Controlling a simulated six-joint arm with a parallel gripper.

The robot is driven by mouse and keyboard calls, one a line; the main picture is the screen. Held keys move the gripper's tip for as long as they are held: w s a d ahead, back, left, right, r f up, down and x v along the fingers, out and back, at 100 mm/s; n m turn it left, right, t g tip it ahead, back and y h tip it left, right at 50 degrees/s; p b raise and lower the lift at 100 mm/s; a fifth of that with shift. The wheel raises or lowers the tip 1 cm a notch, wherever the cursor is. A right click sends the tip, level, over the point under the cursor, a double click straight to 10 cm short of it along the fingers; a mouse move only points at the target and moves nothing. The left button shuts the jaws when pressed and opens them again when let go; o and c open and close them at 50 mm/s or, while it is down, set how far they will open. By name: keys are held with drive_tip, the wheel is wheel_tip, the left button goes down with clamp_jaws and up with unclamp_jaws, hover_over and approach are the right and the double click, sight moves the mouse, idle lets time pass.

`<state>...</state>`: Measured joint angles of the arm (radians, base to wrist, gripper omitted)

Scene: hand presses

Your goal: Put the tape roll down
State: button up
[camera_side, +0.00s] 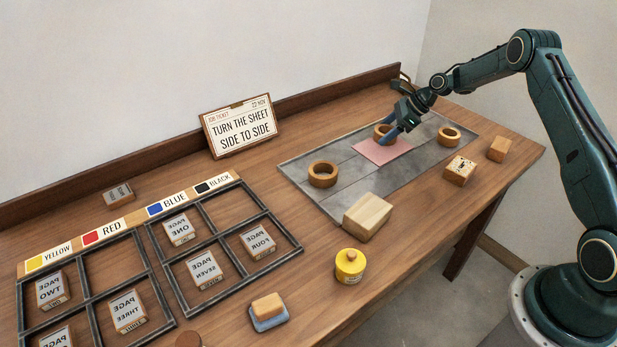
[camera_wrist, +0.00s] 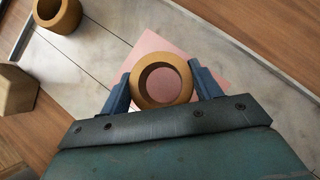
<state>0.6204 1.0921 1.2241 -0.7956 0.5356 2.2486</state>
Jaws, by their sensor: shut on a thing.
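My gripper (camera_wrist: 161,90) is shut on a tan tape roll (camera_wrist: 162,101), with one blue finger on each side of it in the wrist view. In the side view the held tape roll (camera_side: 379,131) is at the far edge of a pink sheet (camera_side: 382,152), partly hidden by my gripper (camera_side: 389,134). The pink sheet (camera_wrist: 205,58) lies under the roll on a grey slab (camera_side: 325,205). I cannot tell whether the roll touches the sheet. Two other tape rolls stand on the slab, one at left (camera_side: 322,174) and one at right (camera_side: 449,135).
A wooden block (camera_side: 367,217) stands at the slab's front edge. A marked block (camera_side: 460,170) and a small block (camera_side: 499,149) are to the right. A yellow tin (camera_side: 350,266), a type tray (camera_side: 222,285) and a job ticket (camera_side: 240,125) are to the left.

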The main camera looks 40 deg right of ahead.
drive_tip(key=shift+f, duration=1.25)
drive_tip(key=shift+f, duration=0.1)
drive_tip(key=o, duration=1)
drive_tip(key=v, duration=1.2)
